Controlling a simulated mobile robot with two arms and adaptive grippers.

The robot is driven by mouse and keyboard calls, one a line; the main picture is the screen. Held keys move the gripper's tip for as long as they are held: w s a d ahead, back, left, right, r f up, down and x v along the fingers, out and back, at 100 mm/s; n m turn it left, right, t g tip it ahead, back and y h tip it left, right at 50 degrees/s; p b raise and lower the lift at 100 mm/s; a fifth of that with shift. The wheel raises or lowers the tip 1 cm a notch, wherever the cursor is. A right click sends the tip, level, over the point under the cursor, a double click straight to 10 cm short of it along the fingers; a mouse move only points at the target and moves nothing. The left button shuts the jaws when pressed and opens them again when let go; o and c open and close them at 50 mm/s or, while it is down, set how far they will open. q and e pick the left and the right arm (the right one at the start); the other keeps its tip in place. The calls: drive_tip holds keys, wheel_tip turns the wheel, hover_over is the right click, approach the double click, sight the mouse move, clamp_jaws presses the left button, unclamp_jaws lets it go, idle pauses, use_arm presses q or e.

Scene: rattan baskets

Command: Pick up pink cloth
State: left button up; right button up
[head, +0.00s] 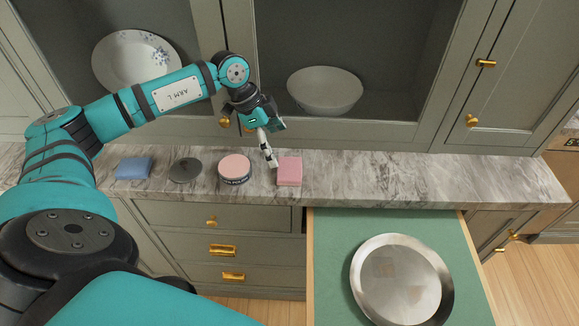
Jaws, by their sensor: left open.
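The pink cloth (289,170) lies as a small folded block on the marble counter, near its front edge. My left gripper (271,162) is open and points down just to the left of the cloth, close to it. I cannot tell from this view whether a fingertip touches the cloth or the counter. Nothing shows between the fingers. My right gripper is not in the head view.
A round tin (235,168), a dark grey disc (185,170) and a blue folded cloth (134,167) sit left on the counter (430,178). Below, an open green-lined drawer (330,265) holds a metal plate (362,278). A bowl (325,90) and a plate (135,62) stand in the cabinets behind.

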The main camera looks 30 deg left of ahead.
sight(290, 168)
use_arm(q)
drive_tip(key=x, duration=0.3)
drive_tip(key=p+x, duration=0.1)
drive_tip(key=x, duration=0.1)
drive_tip(key=p+x, duration=0.1)
drive_tip(key=x, duration=0.2)
drive_tip(key=shift+s+d+r+p, duration=0.1)
drive_tip(key=shift+s+d+p, duration=0.1)
drive_tip(key=shift+p, duration=0.2)
drive_tip(key=shift+w+f, duration=0.1)
drive_tip(key=shift+f, duration=0.2)
drive_tip(key=c, duration=0.9)
